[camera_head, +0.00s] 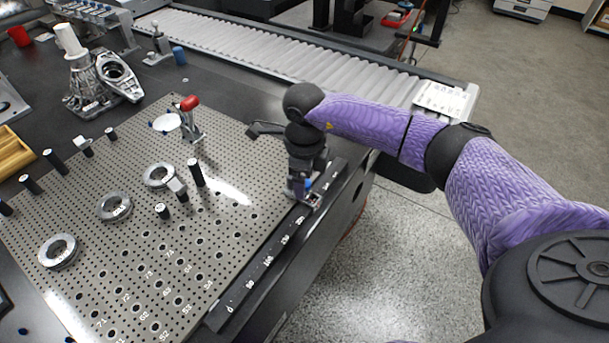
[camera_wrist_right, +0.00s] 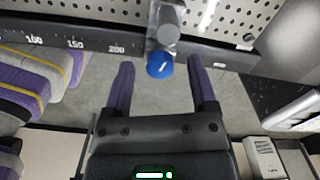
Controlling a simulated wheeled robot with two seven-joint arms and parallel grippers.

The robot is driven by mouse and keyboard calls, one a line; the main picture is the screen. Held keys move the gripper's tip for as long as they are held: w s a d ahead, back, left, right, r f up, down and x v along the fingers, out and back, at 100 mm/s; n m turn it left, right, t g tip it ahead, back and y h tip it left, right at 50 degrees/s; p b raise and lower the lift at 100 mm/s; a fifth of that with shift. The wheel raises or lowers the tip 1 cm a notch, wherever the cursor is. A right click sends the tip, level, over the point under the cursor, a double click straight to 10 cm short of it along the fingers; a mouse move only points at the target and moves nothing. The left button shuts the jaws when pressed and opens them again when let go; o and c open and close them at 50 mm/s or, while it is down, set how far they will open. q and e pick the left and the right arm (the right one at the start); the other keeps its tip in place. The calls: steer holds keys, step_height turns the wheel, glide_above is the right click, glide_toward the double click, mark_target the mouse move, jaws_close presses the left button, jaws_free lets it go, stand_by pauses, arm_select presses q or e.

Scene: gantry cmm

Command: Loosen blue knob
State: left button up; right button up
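The blue knob (camera_wrist_right: 160,65) is round with a white mark on its face. It sits on the end of a grey cylindrical fitting (camera_wrist_right: 167,25) at the ruler edge of the perforated plate. My right gripper (camera_wrist_right: 160,62) is open, with one purple finger on each side of the knob and a visible gap on both sides. In the head view my right gripper (camera_head: 307,194) is over the plate's right edge, and a small blue patch shows there. The fingertips are hard to make out in that view. My left gripper is not in view.
The perforated plate (camera_head: 225,215) carries metal rings, black posts and a red-handled clamp (camera_head: 190,105). A black ruler bar (camera_head: 265,262) runs along its edge. A roller conveyor (camera_head: 270,45) lies behind. The floor to the right is clear.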

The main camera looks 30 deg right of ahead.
step_height(320, 180, up, 10)
steer(key=p, duration=0.3)
steer(key=shift+p, duration=0.4)
steer(key=shift+f, duration=0.1)
